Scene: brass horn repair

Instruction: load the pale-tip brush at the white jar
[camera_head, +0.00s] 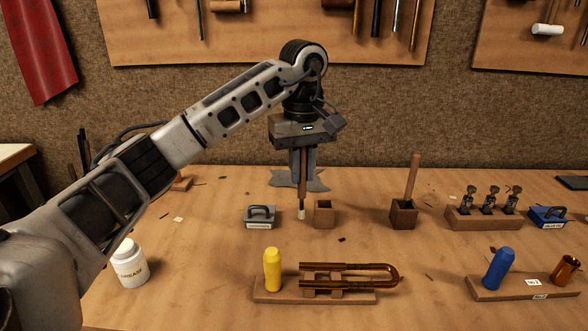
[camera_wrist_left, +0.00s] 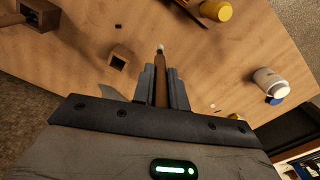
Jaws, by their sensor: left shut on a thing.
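My left gripper (camera_head: 303,172) is shut on the pale-tip brush (camera_head: 301,200), a wooden stick held upright with its pale tip pointing down. The tip hangs just left of a small empty-looking wooden holder (camera_head: 324,213). In the left wrist view the brush (camera_wrist_left: 161,75) stands between the fingers (camera_wrist_left: 162,88). The white jar (camera_head: 130,263), marked with grease lettering, stands at the front left of the bench, apart from the gripper. The jar (camera_wrist_left: 270,84) also shows at the right of the left wrist view. My right gripper is not in view.
A second wooden holder (camera_head: 404,214) with a stick stands to the right. A grey handled block (camera_head: 261,217) sits left of the brush. At the front are a yellow bottle (camera_head: 272,269) and a copper U-tube (camera_head: 350,278) on a wooden stand. Bench between jar and grey block is mostly clear.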

